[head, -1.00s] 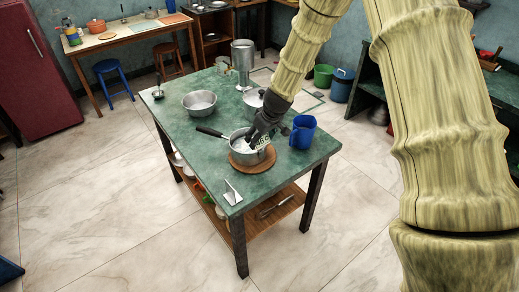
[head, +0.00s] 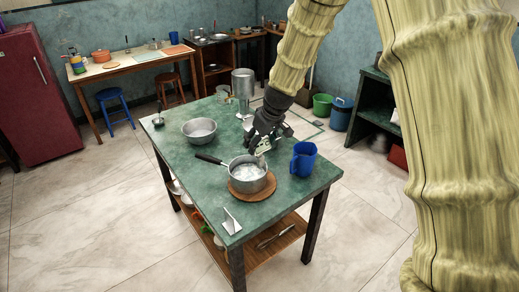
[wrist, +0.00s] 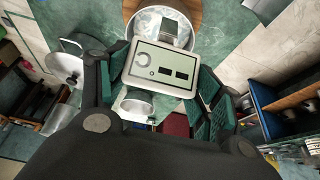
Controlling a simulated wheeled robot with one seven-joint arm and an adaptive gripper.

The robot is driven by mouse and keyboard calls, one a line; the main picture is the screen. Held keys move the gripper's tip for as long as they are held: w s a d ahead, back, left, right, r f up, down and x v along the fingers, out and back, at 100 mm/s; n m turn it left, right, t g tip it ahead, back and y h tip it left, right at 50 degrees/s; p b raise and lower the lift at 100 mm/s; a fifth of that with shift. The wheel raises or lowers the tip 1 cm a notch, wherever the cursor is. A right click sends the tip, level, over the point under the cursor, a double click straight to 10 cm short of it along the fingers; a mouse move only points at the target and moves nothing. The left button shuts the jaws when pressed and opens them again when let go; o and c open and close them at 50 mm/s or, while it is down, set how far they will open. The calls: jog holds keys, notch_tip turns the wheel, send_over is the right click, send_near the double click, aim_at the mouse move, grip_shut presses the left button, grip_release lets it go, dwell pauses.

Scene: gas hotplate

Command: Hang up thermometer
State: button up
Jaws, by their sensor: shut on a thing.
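My gripper (head: 264,140) is shut on the thermometer (head: 263,147), a small pale device, above the table just behind the saucepan. In the wrist view the thermometer (wrist: 160,70) shows its beige face with a round mark and two dark windows, between my finger pads (wrist: 157,80). A grey part sticks out from its top edge toward the saucepan. The saucepan (head: 247,183) holds something whitish and stands on a round wooden board (head: 268,188). It also shows at the top of the wrist view (wrist: 133,37). I cannot tell whether the thermometer touches the rim.
The green table (head: 190,165) also carries a metal bowl (head: 199,132), a blue jug (head: 303,158), a tall metal cylinder (head: 243,90) and a small white angled stand (head: 231,222) near the front corner. The tabletop between bowl and stand is mostly clear.

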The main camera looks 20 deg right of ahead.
jog(key=shift+r+p, duration=1.7)
jog(key=shift+r, duration=0.9)
